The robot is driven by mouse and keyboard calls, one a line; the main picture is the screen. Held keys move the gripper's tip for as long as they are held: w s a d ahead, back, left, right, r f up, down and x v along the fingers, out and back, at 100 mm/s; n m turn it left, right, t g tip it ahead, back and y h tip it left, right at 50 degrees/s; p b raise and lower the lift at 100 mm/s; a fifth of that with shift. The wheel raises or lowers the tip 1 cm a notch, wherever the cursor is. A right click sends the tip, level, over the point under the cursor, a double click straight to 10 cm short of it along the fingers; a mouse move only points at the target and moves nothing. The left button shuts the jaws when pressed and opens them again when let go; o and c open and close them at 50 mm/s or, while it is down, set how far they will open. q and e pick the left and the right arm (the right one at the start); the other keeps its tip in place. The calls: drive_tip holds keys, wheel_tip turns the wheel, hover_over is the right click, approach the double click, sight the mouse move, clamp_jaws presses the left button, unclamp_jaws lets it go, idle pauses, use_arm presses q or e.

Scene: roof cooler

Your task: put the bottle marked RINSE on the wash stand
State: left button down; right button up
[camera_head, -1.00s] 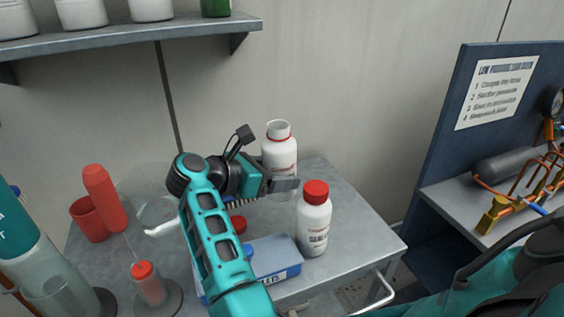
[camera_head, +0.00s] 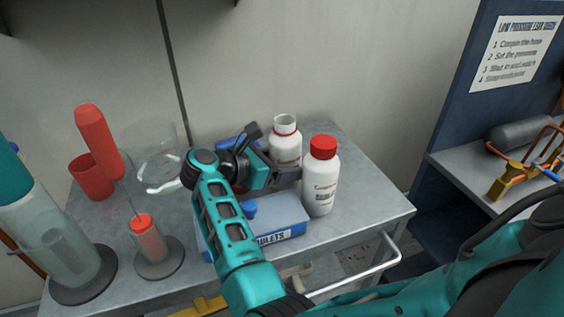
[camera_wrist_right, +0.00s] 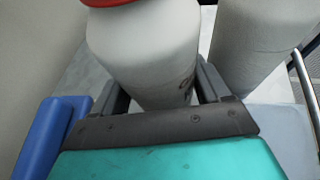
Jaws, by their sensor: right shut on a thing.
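A white bottle with a red ring round its open neck (camera_head: 286,140) is in my right gripper (camera_head: 284,177). It stands about upright, behind and left of a white bottle with a red cap (camera_head: 321,180). In the right wrist view the held bottle (camera_wrist_right: 145,55) sits between both fingers, and the other bottle (camera_wrist_right: 262,45) is close on the right. I cannot read RINSE on either label. The gripper hides the held bottle's lower part, so I cannot tell whether its base touches the grey metal top (camera_head: 365,203). No wash stand is labelled. My left gripper is out of view.
A blue box marked TABLETS (camera_head: 278,218) lies in front of the bottles. Left are a red cup (camera_head: 92,178), a red bottle (camera_head: 98,140), a clear glass dish (camera_head: 160,165) and a red-topped vessel (camera_head: 147,238). A rail (camera_head: 360,270) runs along the front.

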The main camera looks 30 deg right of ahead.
drive_tip(key=shift+f+b, duration=0.45)
drive_tip(key=shift+b, duration=0.05)
drive_tip(key=o, duration=1.1)
drive_tip(key=shift+r, duration=0.1)
drive_tip(key=shift+r+p, duration=0.15)
drive_tip(key=shift+p, duration=0.3)
drive_tip(key=shift+r+p, duration=0.25)
drive_tip(key=shift+p, duration=0.2)
drive_tip(key=v, duration=0.2)
drive_tip(key=b+v, duration=0.1)
drive_tip(key=v, duration=0.2)
drive_tip(key=f+v, duration=0.1)
drive_tip(key=v, duration=0.1)
drive_tip(key=shift+s+a+r+b, duration=0.1)
drive_tip(key=shift+s+a+b, duration=0.1)
drive_tip(key=shift+a+b, duration=0.15)
